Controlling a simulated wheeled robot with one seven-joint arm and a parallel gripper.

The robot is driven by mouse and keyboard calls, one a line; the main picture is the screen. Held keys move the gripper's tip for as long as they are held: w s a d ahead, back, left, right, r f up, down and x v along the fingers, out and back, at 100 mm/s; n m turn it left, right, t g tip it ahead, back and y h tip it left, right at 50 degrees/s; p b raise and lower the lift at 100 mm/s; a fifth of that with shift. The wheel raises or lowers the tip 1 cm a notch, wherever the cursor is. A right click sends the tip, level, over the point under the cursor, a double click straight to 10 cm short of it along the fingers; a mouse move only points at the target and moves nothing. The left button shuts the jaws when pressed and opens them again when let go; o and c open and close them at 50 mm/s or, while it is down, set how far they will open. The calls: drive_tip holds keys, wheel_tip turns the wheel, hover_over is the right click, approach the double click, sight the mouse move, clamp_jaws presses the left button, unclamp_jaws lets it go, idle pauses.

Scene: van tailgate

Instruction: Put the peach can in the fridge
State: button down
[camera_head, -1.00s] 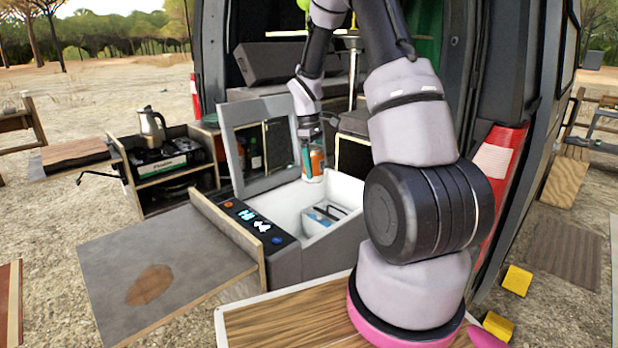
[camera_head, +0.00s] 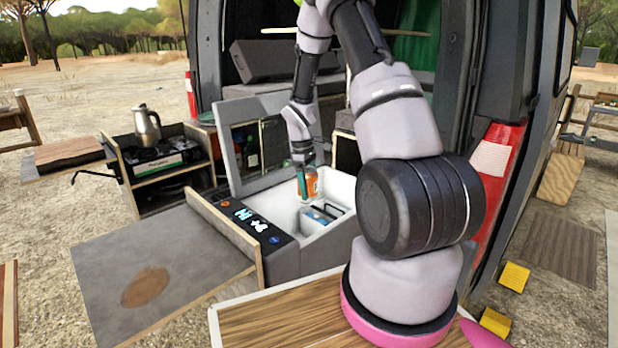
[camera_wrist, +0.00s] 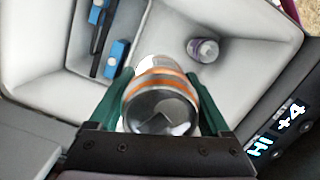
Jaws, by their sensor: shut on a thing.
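The peach can (camera_head: 308,184), orange with a pale band and a metal top, is held in my gripper (camera_head: 303,172). The can also shows in the wrist view (camera_wrist: 160,100), between the green fingers, which are shut on it. The fridge (camera_head: 285,262) is an open-topped white-lined box with its lid (camera_head: 238,165) raised behind. The can is at the fridge opening, over the white interior near its back end. I cannot tell whether its base touches the floor.
In the fridge lie blue-and-white packs (camera_head: 320,215) with dark parts, and a small purple-banded can (camera_wrist: 203,49) stands near a corner. The fridge's control panel (camera_head: 250,219) is lit. A stove with a kettle (camera_head: 146,128) stands left. White floor beside the held can is free.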

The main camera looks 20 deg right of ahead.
wheel_tip(320, 180, down, 23)
idle(1.2)
unclamp_jaws()
